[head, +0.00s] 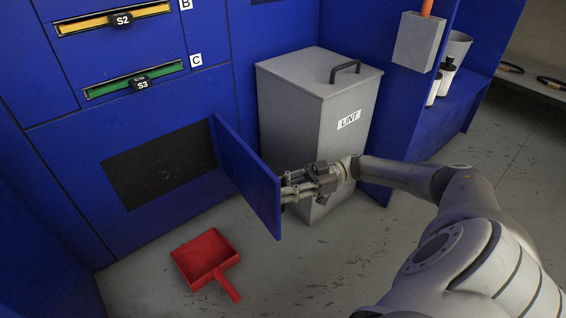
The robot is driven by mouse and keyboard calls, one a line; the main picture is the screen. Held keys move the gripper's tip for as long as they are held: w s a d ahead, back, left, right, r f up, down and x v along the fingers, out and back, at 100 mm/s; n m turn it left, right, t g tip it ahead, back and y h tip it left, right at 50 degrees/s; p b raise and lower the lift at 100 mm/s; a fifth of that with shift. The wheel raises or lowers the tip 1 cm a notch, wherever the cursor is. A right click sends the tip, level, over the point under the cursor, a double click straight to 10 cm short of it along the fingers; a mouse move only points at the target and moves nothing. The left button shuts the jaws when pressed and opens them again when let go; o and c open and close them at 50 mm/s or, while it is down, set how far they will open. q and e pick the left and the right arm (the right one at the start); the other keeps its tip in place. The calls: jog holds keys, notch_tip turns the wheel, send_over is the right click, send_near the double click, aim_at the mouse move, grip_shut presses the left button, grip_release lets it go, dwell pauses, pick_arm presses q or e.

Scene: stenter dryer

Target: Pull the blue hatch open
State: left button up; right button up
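The blue hatch (247,178) stands swung out from the blue cabinet front, at a wide angle to it. It is hinged on the right side of a dark rectangular opening (160,165). My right gripper (287,187) is at the hatch's outer face, near its free edge, with the fingertips close to or touching the panel. I cannot tell whether the fingers are shut on a handle there, as the contact is small and partly hidden. My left gripper is not in view.
A grey LINT bin (300,120) with a black lid handle stands just behind my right gripper. A red dustpan (205,258) lies on the floor in front of the opening. Drawers S2 (120,20) and S3 (138,82) are above. A grey box (418,42) is on the right-hand blue panel.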

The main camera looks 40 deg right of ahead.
jog(key=shift+o, duration=0.4)
jog(key=v, duration=1.2)
dwell(0.6)
